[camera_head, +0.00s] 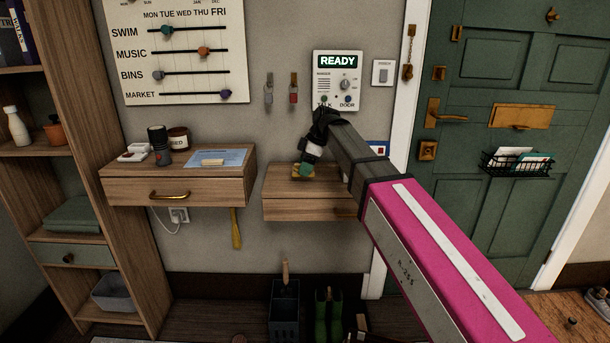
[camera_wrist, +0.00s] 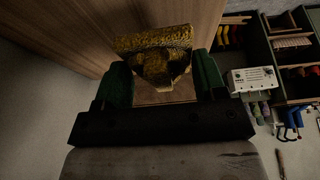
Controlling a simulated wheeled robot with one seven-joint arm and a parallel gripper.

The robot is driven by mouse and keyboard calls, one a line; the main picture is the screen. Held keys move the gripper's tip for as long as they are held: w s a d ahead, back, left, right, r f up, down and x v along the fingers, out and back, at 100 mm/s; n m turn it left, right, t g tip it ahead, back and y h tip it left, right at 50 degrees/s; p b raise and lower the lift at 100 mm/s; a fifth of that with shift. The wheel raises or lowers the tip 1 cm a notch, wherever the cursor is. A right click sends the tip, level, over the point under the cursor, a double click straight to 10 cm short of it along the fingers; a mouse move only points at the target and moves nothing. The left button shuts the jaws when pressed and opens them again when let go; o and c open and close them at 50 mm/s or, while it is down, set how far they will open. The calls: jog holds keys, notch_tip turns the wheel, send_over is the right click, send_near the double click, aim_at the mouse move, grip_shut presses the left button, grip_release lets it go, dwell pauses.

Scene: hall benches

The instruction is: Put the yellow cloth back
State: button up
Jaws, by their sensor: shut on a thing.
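The yellow cloth (camera_wrist: 155,42) is a bunched, textured piece between the green fingers of my gripper (camera_wrist: 162,68) in the wrist view. My gripper is shut on it. In the head view my gripper (camera_head: 303,168) is at the right wall shelf with a drawer (camera_head: 290,207), over its left part. Only a small bit of the yellow cloth (camera_head: 297,175) shows there, beside the green fingertip. I cannot tell whether the cloth touches the shelf top.
The left wall drawer unit (camera_head: 180,192) carries a dark jar, a brown jar and a blue sheet. A narrow yellow thing (camera_head: 236,228) hangs below it. The READY intercom panel (camera_head: 338,80) and hanging keys (camera_head: 293,90) are above. A green door (camera_head: 500,150) stands right.

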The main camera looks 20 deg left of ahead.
jog(key=shift+f, duration=1.65)
jog(key=shift+f, duration=0.1)
jog(key=o, duration=0.8)
jog(key=shift+o, duration=0.2)
jog(key=v, duration=1.2)
